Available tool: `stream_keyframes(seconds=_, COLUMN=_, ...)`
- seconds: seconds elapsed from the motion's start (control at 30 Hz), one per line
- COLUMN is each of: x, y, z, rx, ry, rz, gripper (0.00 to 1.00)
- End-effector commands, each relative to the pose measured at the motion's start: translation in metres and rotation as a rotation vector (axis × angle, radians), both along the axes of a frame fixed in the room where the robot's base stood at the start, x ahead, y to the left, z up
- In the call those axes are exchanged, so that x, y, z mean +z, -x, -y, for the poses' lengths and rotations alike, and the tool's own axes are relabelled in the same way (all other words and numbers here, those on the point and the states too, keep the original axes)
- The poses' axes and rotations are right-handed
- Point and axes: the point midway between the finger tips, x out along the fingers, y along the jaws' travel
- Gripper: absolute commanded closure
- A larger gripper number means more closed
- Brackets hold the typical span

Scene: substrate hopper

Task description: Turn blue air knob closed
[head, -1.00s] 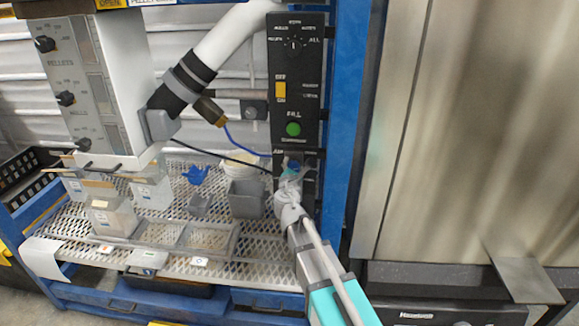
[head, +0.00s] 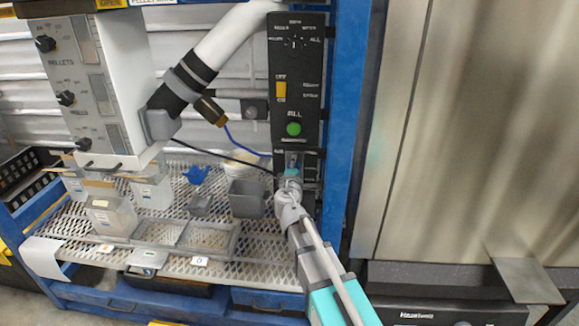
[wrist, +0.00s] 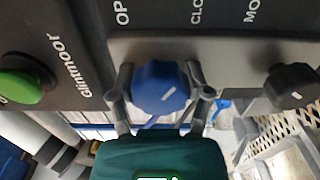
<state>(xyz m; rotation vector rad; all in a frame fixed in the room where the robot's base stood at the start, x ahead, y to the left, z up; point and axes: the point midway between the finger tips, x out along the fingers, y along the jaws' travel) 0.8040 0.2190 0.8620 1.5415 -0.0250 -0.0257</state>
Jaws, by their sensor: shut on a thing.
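The blue air knob (wrist: 160,87) sits on a dark panel, in the middle of the wrist view.
A green button (wrist: 22,85) and a black knob (wrist: 291,86) flank the blue knob in the wrist view. A perforated shelf (head: 215,267) with bins lies left of my arm. A blue post (head: 343,110) stands close on the right.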

Motion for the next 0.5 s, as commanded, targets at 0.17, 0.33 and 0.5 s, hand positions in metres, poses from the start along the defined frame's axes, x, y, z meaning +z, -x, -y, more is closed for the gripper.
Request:
stream_keyframes(seconds=0.17, x=0.0001, y=-0.0012, z=-0.0007, rx=0.001, ry=-0.122, rz=0.004, gripper=0.84)
stream_keyframes(seconds=0.33, x=0.0001, y=-0.0013, z=-0.0004, rx=0.001, ry=-0.199, rz=0.006, gripper=0.84)
stream_keyframes(seconds=0.5, x=0.0001, y=-0.0014, z=-0.0002, rx=0.0, ry=-0.234, rz=0.008, gripper=0.84)
